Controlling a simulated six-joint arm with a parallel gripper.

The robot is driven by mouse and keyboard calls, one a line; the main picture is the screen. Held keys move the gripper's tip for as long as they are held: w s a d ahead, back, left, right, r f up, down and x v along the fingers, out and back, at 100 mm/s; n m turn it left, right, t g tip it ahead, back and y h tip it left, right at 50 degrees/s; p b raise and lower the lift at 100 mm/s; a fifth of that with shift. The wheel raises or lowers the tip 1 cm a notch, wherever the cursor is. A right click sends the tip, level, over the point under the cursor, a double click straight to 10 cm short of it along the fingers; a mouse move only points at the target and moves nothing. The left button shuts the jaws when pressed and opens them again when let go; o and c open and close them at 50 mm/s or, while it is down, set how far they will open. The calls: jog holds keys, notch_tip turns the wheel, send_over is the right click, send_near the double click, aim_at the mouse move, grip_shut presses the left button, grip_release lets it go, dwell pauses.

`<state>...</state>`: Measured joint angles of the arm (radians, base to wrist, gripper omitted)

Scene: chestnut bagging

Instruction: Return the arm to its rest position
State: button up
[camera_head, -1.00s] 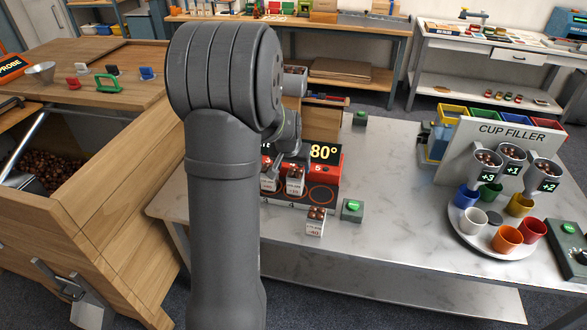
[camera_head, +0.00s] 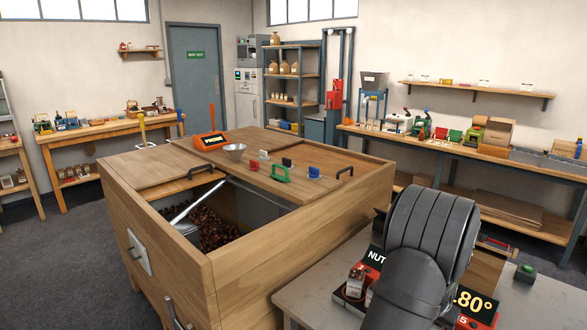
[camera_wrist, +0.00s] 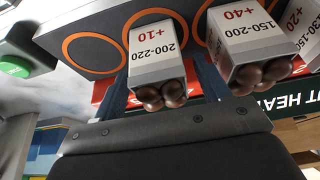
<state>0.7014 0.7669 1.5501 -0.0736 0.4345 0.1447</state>
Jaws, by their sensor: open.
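My arm's grey link (camera_head: 425,240) fills the lower right of the head view and hides my gripper there. In the wrist view my gripper (camera_wrist: 162,65) is open, with its two blue-grey fingers apart. A white carton marked +10 and 200-220 (camera_wrist: 155,50), with chestnuts at its mouth, shows between the fingers. I cannot tell whether they touch it. A second carton marked +40 (camera_wrist: 250,40) stands just right of it. A white carton (camera_head: 355,283) also shows left of my arm in the head view.
A dark panel with orange rings (camera_wrist: 95,52) lies by the cartons. A green button (camera_wrist: 14,67) is at the left. In the head view a wooden chest (camera_head: 250,245) with loose chestnuts (camera_head: 208,228) stands left of my arm, and a long workbench (camera_head: 480,152) stands behind.

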jog(key=x, duration=0.4)
jog(key=shift+s+a, duration=0.1)
jog(key=shift+r, duration=1.35)
